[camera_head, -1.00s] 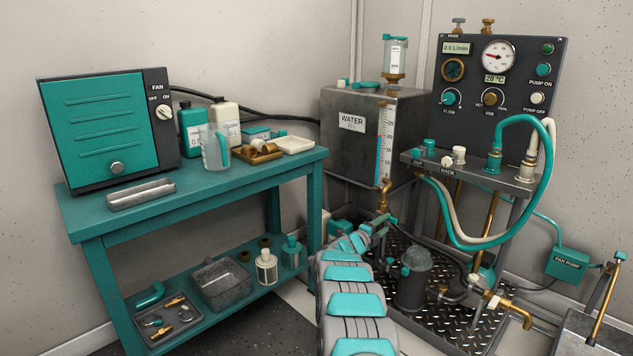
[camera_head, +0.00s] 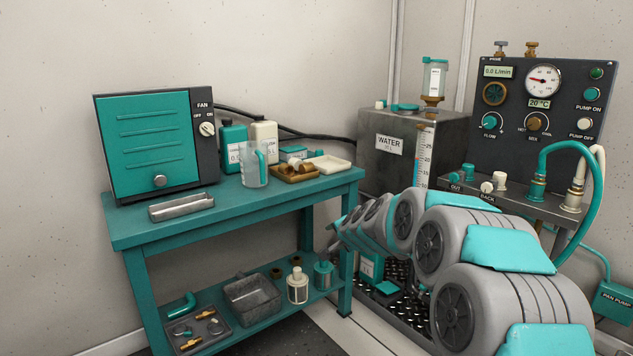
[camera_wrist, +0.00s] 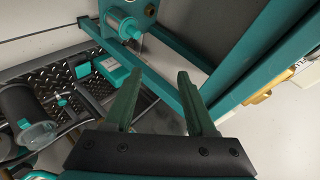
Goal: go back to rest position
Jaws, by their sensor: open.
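My gripper (camera_wrist: 160,104) is open and empty in the wrist view, with its two dark green fingers apart. Past the fingers are a teal bench leg and the pale floor. In the head view my grey and teal arm reaches in from the lower right toward the water tank (camera_head: 391,176). The gripper cannot be made out there. The arm hides much of the chequer-plate floor stand (camera_head: 404,310) and the lower part of the pump panel's stand.
A teal bench (camera_head: 136,224) carries a fan box (camera_head: 152,140), bottles, a clear jug (camera_head: 254,166) and trays. Its lower shelf holds a metal bin (camera_head: 252,298) and small parts. The pump panel (camera_head: 540,120) with teal and white hoses stands at the right.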

